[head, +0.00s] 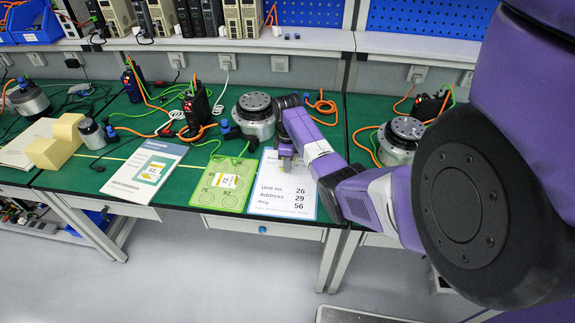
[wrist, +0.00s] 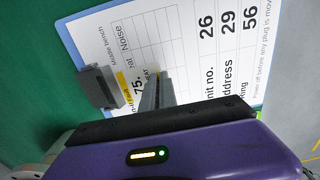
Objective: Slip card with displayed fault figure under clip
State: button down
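My gripper (wrist: 160,80) is over the white clipboard sheet (head: 283,193); its fingers are close together. A small white card with a yellow stripe (wrist: 124,86), marked "75", lies between the fingertips and the dark grey clip (wrist: 98,86). The fingers look shut on the card's near end. The card's other end is at the clip; whether it is under it I cannot tell. In the head view my gripper (head: 287,160) hides the clip and this card. The green mat (head: 233,203) beside the sheet bears another yellow-striped card (head: 227,181). Device display figures are too small to read.
Round metal actuators (head: 254,115) and black drive units (head: 197,108) with orange and green cables stand behind. A white leaflet (head: 145,172), a small metal cylinder (head: 91,134) and yellow foam blocks (head: 57,143) lie to the left. The sheet is near the bench's front edge.

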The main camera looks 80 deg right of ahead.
dwell(0.3)
jog(key=c, duration=1.6)
grip_release()
jog(key=shift+r, duration=0.1)
notch_tip(320, 180, up, 7)
jog(key=p, duration=0.7)
